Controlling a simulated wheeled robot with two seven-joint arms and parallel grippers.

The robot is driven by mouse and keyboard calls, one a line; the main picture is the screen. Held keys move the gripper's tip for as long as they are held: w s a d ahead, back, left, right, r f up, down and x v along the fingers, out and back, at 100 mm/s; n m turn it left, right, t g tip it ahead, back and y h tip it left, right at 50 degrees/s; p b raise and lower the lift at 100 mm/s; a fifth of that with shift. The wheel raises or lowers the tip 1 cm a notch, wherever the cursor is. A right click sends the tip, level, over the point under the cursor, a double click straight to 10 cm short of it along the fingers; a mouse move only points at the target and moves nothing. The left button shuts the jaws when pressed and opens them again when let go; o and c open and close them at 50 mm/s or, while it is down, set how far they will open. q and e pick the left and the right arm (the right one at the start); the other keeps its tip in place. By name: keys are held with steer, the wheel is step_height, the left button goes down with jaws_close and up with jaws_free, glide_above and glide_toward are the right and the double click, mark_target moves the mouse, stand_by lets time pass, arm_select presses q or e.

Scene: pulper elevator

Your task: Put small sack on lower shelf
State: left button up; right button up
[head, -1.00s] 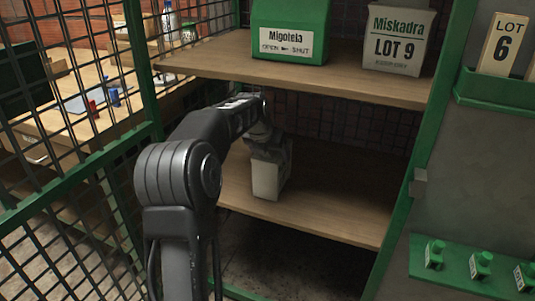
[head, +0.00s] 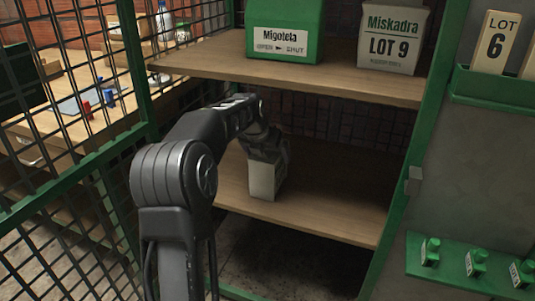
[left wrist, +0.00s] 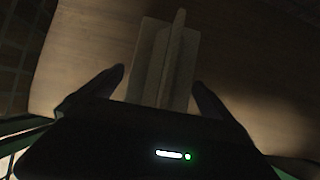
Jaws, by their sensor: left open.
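The small sack (head: 263,181) is pale and stands upright on the lower shelf (head: 325,212), towards its left part. My left gripper (head: 268,148) is at the top of the sack, and its fingers are hard to make out there. In the left wrist view the left gripper (left wrist: 158,80) has its two fingers spread apart, with the sack (left wrist: 166,58) between and beyond them. A gap shows on each side of the sack. The sack's folded top edge faces the camera. My right gripper is not in view.
The upper shelf (head: 300,77) holds a green Migotela box (head: 285,30) and a Miskadra LOT 9 sack (head: 393,38). Green mesh panels (head: 65,200) stand at the left. A green post (head: 405,190) bounds the right. The lower shelf's right part is clear.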

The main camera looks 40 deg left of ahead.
arm_select(q)
steer(key=p+v, duration=0.2)
steer(key=v, duration=0.5)
steer(key=shift+s+r, duration=0.15)
steer(key=shift+r, duration=0.15)
stand_by(0.3)
